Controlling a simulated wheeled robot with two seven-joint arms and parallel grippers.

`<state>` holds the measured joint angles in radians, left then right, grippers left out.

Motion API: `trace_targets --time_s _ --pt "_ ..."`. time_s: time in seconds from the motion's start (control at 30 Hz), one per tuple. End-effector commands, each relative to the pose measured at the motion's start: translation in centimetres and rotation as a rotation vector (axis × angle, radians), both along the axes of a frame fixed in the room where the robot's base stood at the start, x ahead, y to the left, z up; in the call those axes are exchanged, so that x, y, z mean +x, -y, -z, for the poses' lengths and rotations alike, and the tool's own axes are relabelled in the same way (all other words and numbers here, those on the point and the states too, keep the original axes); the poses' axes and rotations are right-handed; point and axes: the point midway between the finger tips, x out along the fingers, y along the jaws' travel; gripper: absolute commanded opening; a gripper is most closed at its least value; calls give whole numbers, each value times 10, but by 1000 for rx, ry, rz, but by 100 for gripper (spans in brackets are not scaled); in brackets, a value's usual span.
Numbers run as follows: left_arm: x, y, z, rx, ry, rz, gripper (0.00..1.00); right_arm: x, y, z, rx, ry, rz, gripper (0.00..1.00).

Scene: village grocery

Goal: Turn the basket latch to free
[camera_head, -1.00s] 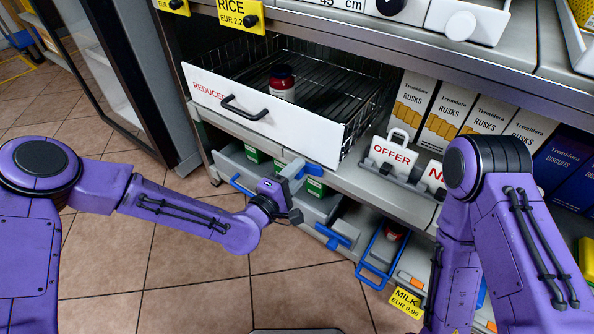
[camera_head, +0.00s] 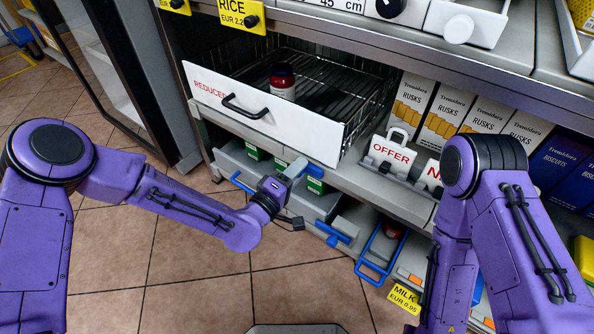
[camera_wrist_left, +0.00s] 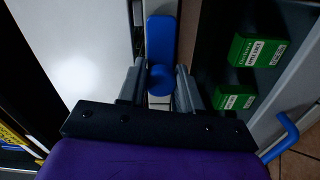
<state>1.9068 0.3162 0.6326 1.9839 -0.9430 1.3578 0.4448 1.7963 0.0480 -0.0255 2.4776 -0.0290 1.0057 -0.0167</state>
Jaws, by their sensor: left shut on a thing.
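A wire basket (camera_head: 338,80) with a white front panel (camera_head: 205,90) marked REDUCED stands pulled out on the shelf. My left gripper (camera_head: 290,180) is below the panel's lower right part. In the left wrist view, a blue latch (camera_wrist_left: 161,35) with a round blue end (camera_wrist_left: 161,79) lies between the fingers of my left gripper (camera_wrist_left: 158,88), which is shut on that end. In the head view the gripper largely hides the latch. My right gripper is out of view.
Below are grey bins with green boxes (camera_head: 316,186) and blue handles (camera_head: 375,268). Rusks boxes (camera_head: 412,107) and an OFFER sign holder (camera_head: 391,153) stand right of the basket. The tiled floor (camera_head: 195,270) in front is open.

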Motion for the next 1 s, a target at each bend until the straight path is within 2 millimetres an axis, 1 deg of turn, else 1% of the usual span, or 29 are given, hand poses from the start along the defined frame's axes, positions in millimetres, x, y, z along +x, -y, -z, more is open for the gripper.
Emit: trace_targets --time_s 0.03,0.17,0.2,0.23,0.27,0.5,0.6,0.67,0.83,1.0 --pt "-1 -1 3 5 -4 0 4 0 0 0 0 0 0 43" --pt "-1 -1 3 5 -4 1 4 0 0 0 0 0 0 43" --pt "-1 -1 3 5 -4 1 47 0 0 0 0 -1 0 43" --pt "-1 -1 2 5 -4 1 57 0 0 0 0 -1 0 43" --pt "-1 0 2 5 -3 1 59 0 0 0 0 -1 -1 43" --pt "-1 0 1 2 -1 3 59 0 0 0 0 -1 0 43" --pt "-6 -3 0 2 -3 1 59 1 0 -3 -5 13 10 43" --pt "-13 -9 -1 3 -4 2 59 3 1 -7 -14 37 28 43" --pt "-47 -34 -2 2 -7 0 59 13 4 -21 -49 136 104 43" --pt "-74 -54 0 3 -5 -1 59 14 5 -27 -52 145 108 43"
